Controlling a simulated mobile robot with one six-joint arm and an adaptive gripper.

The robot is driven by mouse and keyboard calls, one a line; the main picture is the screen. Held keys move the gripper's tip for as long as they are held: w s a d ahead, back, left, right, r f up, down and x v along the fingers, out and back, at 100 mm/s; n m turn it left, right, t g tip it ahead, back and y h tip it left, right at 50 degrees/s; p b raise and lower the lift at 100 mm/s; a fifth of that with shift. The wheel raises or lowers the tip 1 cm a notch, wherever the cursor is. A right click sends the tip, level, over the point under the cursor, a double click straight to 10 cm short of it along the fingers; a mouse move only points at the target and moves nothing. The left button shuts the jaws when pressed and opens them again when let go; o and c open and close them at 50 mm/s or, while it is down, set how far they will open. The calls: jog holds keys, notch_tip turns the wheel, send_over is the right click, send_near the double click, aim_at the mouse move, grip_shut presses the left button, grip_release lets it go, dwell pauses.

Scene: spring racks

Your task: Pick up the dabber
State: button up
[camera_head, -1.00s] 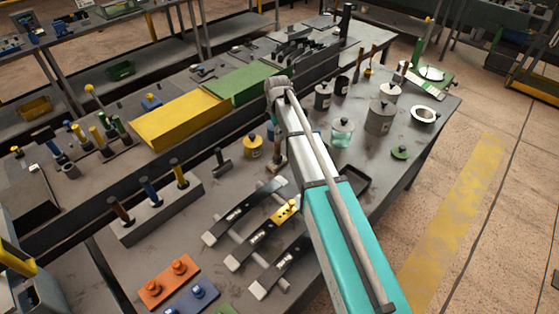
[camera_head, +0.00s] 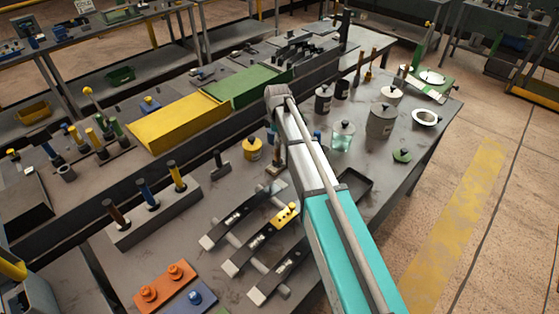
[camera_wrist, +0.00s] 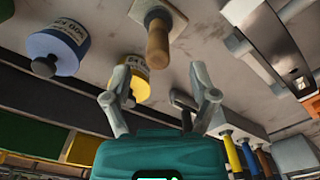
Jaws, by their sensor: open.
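What I take to be the dabber, a wooden handle standing on a pale square pad, is on the grey bench (camera_head: 325,245). The dabber (camera_wrist: 158,38) shows near the top middle of the wrist view. In the head view the dabber (camera_head: 275,168) is partly hidden by my arm. My gripper (camera_wrist: 163,96) is open and empty, its two fingers spread. The dabber lies beyond the fingertips, apart from them. The fingers are hidden behind my arm in the head view.
A yellow lidded can (camera_wrist: 130,78) is close to the left finger, with a blue can (camera_wrist: 58,48) further left. A dark T-shaped tool (camera_head: 220,163) stands nearby. Strapped bars (camera_head: 258,240) and a black tray (camera_head: 355,187) lie in front and to the right.

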aim_at(277, 155)
jog(key=shift+w+a+f+b, duration=0.1)
jog(key=shift+f+b, duration=2.15)
jog(key=shift+f, duration=0.2)
grip_shut()
